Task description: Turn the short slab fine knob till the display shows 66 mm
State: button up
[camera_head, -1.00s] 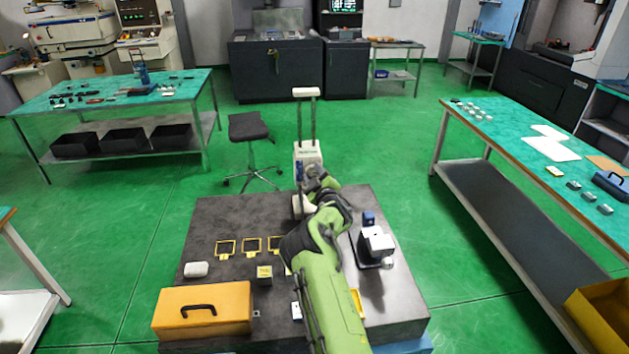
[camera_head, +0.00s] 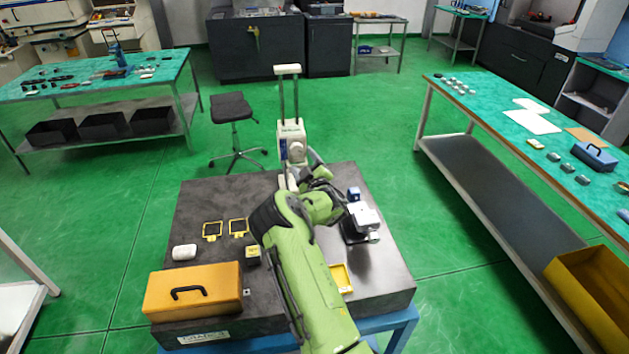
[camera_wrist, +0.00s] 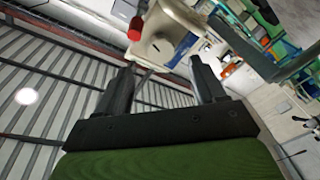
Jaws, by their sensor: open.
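A white height gauge (camera_head: 291,150) with two upright rods and a white top bar stands at the back edge of the dark stone slab (camera_head: 205,262). A round feature shows on its front. My gripper (camera_head: 318,164) is beside the gauge, just to its right and in front. In the wrist view my gripper (camera_wrist: 162,66) is open, its two dark fingers apart with nothing between them. Beyond the fingertips is a pale housing (camera_wrist: 168,25) with a round part (camera_wrist: 161,46) and a red knob (camera_wrist: 135,29). I cannot read any display or tell which knob is the fine knob.
On the slab are an orange case (camera_head: 193,290), yellow frames (camera_head: 238,226), a white rounded item (camera_head: 184,252) and a black-and-white instrument (camera_head: 361,222). A stool (camera_head: 232,108) stands behind left. A long bench (camera_head: 520,130) is at right. Green floor lies open around.

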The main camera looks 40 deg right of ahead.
jog(key=p+v, duration=0.1)
jog(key=v, duration=0.8)
jog(key=shift+s+p, duration=0.35)
jog(key=shift+p, duration=0.05)
jog(key=shift+a, duration=0.1)
